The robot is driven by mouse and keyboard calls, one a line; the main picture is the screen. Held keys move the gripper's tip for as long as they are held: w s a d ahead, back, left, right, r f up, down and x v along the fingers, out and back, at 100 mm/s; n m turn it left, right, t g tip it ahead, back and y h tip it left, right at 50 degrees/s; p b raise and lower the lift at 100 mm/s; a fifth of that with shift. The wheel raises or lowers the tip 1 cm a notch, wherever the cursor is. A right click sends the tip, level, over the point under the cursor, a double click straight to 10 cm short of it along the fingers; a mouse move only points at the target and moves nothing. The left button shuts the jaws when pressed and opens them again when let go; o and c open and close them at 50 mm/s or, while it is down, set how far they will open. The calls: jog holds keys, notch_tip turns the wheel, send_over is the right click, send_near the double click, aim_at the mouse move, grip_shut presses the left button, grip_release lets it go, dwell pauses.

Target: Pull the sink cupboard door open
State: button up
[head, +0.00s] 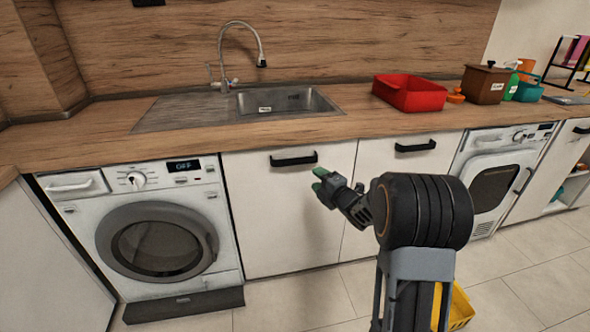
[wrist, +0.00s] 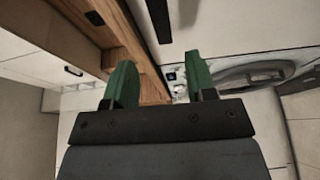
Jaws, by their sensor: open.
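The sink cupboard door (head: 275,215) is a plain white front below the sink basin (head: 285,101), between the washing machine and another white door. It looks shut. Its black bar handle (head: 293,159) is near the top edge. My gripper (head: 320,180), with green fingers, is in front of the door, just below and right of the handle in the head view. The gripper is open and empty. In the wrist view the green fingers (wrist: 160,78) stand apart. A dark bar (wrist: 158,20) beyond them at the top edge looks like the handle, not between the fingers.
A washing machine (head: 158,235) stands left of the door. A second white door with its own black handle (head: 415,147) is to the right, then a dryer (head: 495,175). The wooden worktop (head: 350,122) overhangs. A yellow crate (head: 460,308) is on the floor.

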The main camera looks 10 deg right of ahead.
aim_at(296, 162)
jog(key=x, duration=1.3)
grip_shut()
